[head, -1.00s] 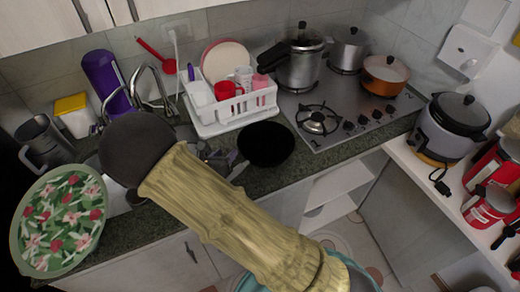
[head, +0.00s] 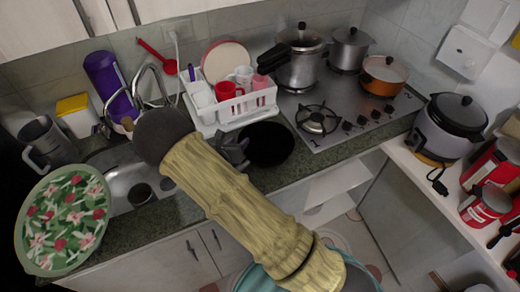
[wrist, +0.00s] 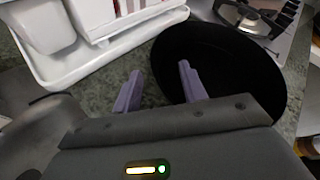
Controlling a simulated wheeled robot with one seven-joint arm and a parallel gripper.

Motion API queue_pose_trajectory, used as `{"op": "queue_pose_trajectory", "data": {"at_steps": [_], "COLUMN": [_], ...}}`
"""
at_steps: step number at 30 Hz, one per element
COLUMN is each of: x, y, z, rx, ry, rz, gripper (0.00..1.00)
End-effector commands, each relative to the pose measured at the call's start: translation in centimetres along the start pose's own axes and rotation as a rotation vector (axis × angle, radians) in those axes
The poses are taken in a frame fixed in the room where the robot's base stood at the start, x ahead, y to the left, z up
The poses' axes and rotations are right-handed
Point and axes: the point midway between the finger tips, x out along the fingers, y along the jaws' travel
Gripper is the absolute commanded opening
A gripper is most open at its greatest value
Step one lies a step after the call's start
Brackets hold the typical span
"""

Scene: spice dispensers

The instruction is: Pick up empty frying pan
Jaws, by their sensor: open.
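The black frying pan (head: 268,145) sits on the dark stone counter in front of the stove, and it looks empty. In the wrist view the pan (wrist: 235,65) fills the upper right, with its far rim beyond my fingers. My gripper (wrist: 160,85) is open, its two purple fingers apart with nothing seen held between them. The right finger overlaps the pan's left side in the picture; I cannot tell whether it touches. In the head view my gripper (head: 236,150) is at the pan's left edge. The pan's handle is not visible, hidden by my gripper and arm.
A white dish rack (head: 235,108) with cups and a plate stands right behind the gripper. The stove (head: 345,105) with pots is at the back right. The sink (head: 128,180) lies left. A green floral plate (head: 62,220) is at the far left.

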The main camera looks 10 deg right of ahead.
Motion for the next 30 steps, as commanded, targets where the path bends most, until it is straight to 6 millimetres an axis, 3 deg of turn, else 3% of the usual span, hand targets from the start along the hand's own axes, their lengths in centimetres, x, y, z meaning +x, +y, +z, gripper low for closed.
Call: {"op": "queue_pose_trajectory", "data": {"at_steps": [6, 21, 23, 28, 30], "x": [2.3, 2.4, 2.4, 2.4, 2.4], "y": [0.0, -0.1, -0.1, -0.1, -0.1], "z": [0.1, 0.0, 0.0, 0.0, 0.0], "rx": [0.001, 0.001, 0.001, 0.001, 0.001], "ry": [0.0, 0.0, 0.0, 0.0, 0.0], "rz": [0.0, -0.001, -0.002, -0.002, -0.002], "gripper": [0.42, 0.42, 0.35, 0.01, 0.0]}}
